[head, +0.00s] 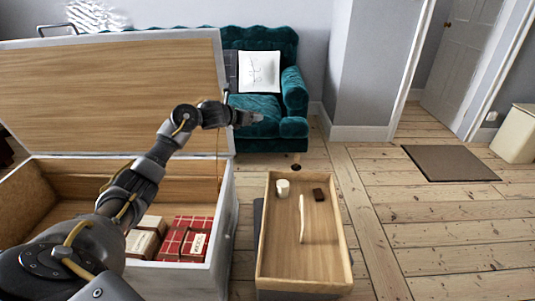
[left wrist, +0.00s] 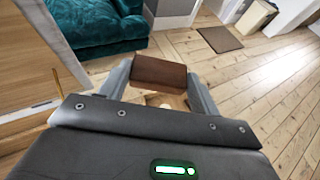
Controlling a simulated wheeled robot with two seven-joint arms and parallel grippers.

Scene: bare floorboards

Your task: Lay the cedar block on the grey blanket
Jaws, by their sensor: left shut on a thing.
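My left gripper (head: 250,118) reaches over the open chest, and in the head view its tip is in front of the teal sofa. In the left wrist view the left gripper (left wrist: 160,82) is shut on a reddish-brown block, the cedar block (left wrist: 158,72), held between its two fingers. I cannot make out the held block in the head view. No grey blanket is clearly recognisable; a dark grey patch (head: 231,68) shows on the sofa beside the white cushion, partly hidden by the chest lid. My right gripper is not in view.
The chest (head: 228,215), lid raised, holds red and cream boxes (head: 183,240). A wooden tray (head: 343,262) at its right carries a white cup (head: 283,187), a dark brown block (head: 318,194) and a pale stick (head: 302,218). A brown-grey mat (head: 450,163) lies on open floor.

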